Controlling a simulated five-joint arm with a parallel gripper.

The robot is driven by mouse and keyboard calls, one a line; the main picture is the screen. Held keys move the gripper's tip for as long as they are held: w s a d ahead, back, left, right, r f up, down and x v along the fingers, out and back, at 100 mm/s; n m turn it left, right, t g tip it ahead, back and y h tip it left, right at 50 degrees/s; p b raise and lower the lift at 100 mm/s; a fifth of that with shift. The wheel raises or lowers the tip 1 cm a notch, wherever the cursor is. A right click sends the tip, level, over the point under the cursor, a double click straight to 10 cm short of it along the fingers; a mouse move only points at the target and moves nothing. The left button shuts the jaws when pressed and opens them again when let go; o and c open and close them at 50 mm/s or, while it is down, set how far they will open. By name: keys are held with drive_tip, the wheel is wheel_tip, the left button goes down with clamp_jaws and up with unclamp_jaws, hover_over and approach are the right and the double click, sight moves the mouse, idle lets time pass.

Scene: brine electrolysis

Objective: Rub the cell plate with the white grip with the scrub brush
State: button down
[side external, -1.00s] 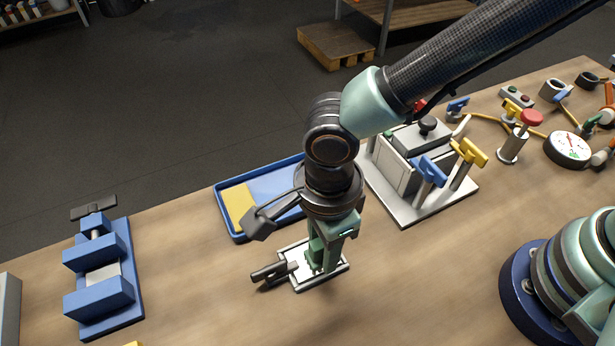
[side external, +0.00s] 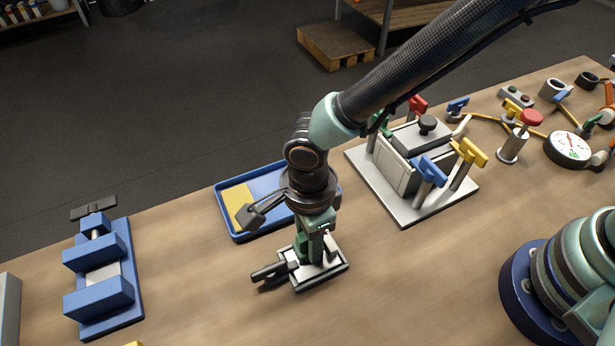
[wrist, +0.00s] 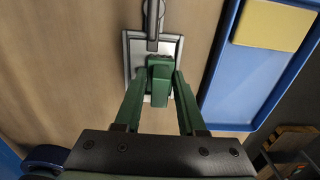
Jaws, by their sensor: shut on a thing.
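A pale rectangular plate with a dark rim (side external: 335,269) lies flat on the table. A dark grey grip (side external: 268,272) sticks out from its left side; I see no clear white on it. In the wrist view the plate (wrist: 172,46) is ahead, with its grip (wrist: 152,14) at the top edge. My gripper (side external: 308,252) points down over the plate. It is shut on a green block-shaped piece, seemingly the scrub brush (wrist: 160,82), between its green fingers. The brush's underside is hidden, so I cannot tell whether it touches the plate.
A blue tray (side external: 222,205) with a yellow pad (side external: 238,203) lies behind the plate. A blue vise-like fixture (side external: 100,290) stands at the left. A grey-based stand with coloured clamps (side external: 405,212) is at the back right.

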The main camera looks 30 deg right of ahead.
drive_tip(key=shift+w, duration=0.85)
drive_tip(key=shift+s, duration=3.1)
wheel_tip(320, 180, up, 8)
drive_tip(key=shift+w, duration=0.1)
